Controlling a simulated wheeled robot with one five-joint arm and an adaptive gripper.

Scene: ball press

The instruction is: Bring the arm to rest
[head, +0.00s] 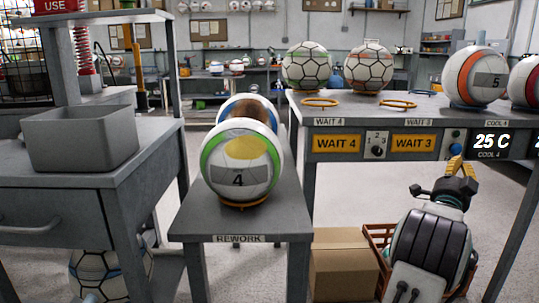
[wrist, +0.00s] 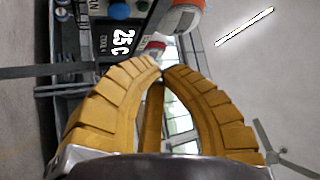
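My arm stands folded at the right of the head view. Its yellow-fingered gripper (head: 457,168) points up in front of the bench edge, beside the 25 C display (head: 491,141). In the wrist view the two ribbed fingers of my gripper (wrist: 161,70) meet at their tips.
A ball marked 4 (head: 240,165) sits on the REWORK stand (head: 190,222), another ball behind it. The bench (head: 440,108) holds several balls and two empty orange rings. A cardboard box (head: 343,262) and a brown crate (head: 378,236) stand low near my arm. A grey bin (head: 82,140) is left.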

